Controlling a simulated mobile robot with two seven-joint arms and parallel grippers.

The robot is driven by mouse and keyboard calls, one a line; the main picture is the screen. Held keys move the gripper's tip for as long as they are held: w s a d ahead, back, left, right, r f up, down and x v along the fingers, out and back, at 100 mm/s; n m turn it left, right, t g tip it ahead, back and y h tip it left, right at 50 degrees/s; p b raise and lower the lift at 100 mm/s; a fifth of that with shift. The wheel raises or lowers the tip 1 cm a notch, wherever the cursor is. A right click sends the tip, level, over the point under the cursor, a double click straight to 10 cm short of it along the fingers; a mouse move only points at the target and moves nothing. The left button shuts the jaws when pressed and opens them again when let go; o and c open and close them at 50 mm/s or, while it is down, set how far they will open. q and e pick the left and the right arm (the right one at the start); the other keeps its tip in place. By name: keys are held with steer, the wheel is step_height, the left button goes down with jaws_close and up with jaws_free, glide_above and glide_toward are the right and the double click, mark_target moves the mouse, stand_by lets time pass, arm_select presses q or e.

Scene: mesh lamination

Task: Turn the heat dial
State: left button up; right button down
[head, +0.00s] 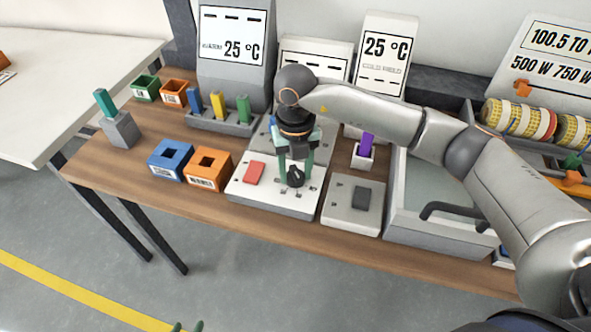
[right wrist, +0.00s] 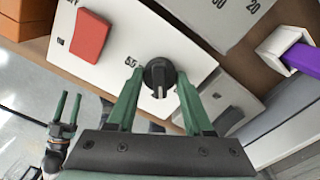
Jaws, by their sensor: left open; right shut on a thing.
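The heat dial (head: 295,177) is a black round knob on the sloped front of a white control box (head: 308,204). My right gripper (head: 295,167) comes down over it from above, with its green fingers closed on the dial's two sides. In the right wrist view the dial (right wrist: 159,73) sits between the fingertips, with a light pointer line on it. A red switch (head: 254,172) is left of the dial on the same box. My left gripper (head: 188,326) is open and empty at the bottom edge, away from the table; only its green fingertips show.
Blue (head: 156,169) and orange (head: 222,160) bins stand left of the control box. A grey box with a dark switch (head: 361,196) and a basin (head: 440,245) are to the right. Displays (head: 384,50) reading 25 °C stand behind. The table's front left is clear.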

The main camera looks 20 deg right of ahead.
mark_target(295, 172)
steer(key=m, duration=0.6)
steer(key=shift+m, duration=0.3)
steer(key=m+p, duration=0.1)
steer(key=m, duration=0.4)
steer(key=shift+m, duration=0.4)
steer(key=shift+c, duration=1.5)
jaws_free()
step_height(295, 172, up, 13)
steer(key=shift+f+b, duration=0.2)
steer(key=shift+b, duration=0.2)
